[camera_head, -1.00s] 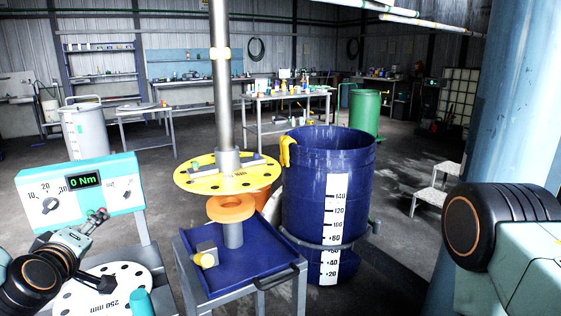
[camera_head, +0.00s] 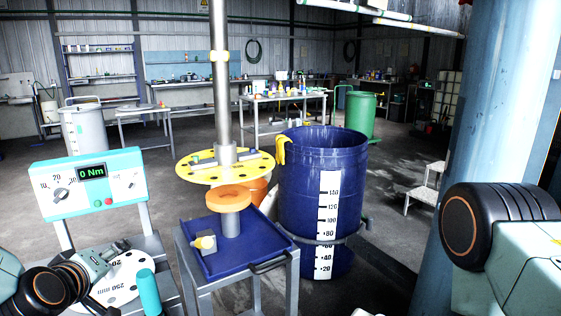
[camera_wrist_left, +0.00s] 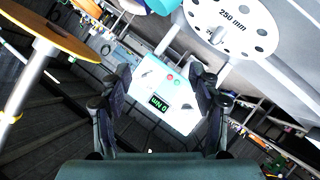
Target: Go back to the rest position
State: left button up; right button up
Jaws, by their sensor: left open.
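My left gripper (camera_head: 112,252) is open and empty. In the head view it is at the lower left, below the torque box (camera_head: 90,184) and in front of part of the white 250 mm disc (camera_head: 128,272). In the left wrist view its spread fingers (camera_wrist_left: 161,78) frame the torque box (camera_wrist_left: 172,98), with nothing between them. The white disc (camera_wrist_left: 258,38) is at the top right there. My right arm shows only a dark joint and pale link at the right edge of the head view; its gripper is out of sight.
A teal cylinder (camera_head: 148,289) stands by the white disc. Behind are a yellow holed plate (camera_head: 205,174) on a steel column and a blue drum (camera_head: 300,200).

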pick_arm(q)
jog(key=s+d+f+m+g+h, duration=0.1)
jog(key=s+d+f+m+g, duration=0.3)
jog(key=f, duration=0.5)
jog(key=s+d+f+m+g+b, duration=0.1)
jog(key=s+d+f+g, duration=0.1)
jog(key=s+f, duration=0.5)
jog(key=s+d+f+m+g+b, duration=0.1)
jog(key=s+d+f+m+g, duration=0.1)
jog(key=s+f, duration=0.5)
jog(key=s+d+f+m+g+b, duration=0.1)
jog(key=s+f, duration=0.7)
jog(key=s, duration=0.9)
jog(key=d+m+g, duration=0.1)
jog(key=d+g, duration=0.1)
jog(key=g, duration=0.1)
jog(key=shift+d+g+h+b, duration=0.3)
jog(key=shift+d+g, duration=0.1)
jog(key=shift+w+f, duration=0.1)
